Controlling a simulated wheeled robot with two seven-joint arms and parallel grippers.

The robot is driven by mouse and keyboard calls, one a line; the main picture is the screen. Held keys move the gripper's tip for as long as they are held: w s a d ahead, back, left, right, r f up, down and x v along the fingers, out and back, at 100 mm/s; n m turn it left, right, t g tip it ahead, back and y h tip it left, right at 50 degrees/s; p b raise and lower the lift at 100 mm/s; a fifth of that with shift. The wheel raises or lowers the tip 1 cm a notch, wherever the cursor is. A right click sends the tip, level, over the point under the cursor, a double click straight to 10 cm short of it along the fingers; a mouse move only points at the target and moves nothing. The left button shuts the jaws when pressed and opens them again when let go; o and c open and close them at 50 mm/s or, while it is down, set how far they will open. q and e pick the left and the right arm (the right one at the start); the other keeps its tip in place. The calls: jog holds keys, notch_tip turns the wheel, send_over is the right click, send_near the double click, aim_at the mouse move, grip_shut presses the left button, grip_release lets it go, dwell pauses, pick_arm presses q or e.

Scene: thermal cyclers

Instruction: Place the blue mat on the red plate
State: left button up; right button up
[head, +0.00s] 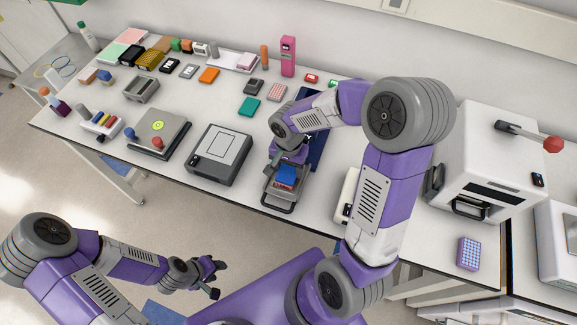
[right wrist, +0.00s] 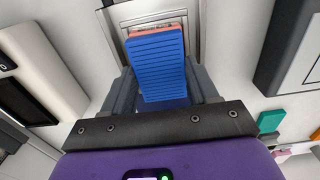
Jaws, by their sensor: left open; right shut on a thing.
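The blue mat (head: 286,174) is a ribbed blue block held by my right gripper (head: 287,163). In the right wrist view the blue mat (right wrist: 157,62) is between the two dark fingers of my right gripper (right wrist: 163,88). The red plate shows only as a thin reddish edge (right wrist: 154,29) past the mat's far end, mostly hidden under it. In the head view a red edge (head: 283,187) shows just below the mat. I cannot tell whether mat and plate touch. My left gripper (head: 207,275) is open and empty, off the table's front edge.
The plate is over a grey metal tray with a handle (head: 278,207) at the table's front edge. A dark grey device (head: 220,155) stands left of it, and a white thermal cycler (head: 490,160) stands right. Several small blocks and racks stand toward the back.

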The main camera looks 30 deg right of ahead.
aim_at(288, 170)
jog(key=shift+r, duration=0.1)
jog(key=o, duration=1)
jog(key=shift+o, duration=0.2)
notch_tip(288, 170, up, 12)
jog(key=p, duration=0.2)
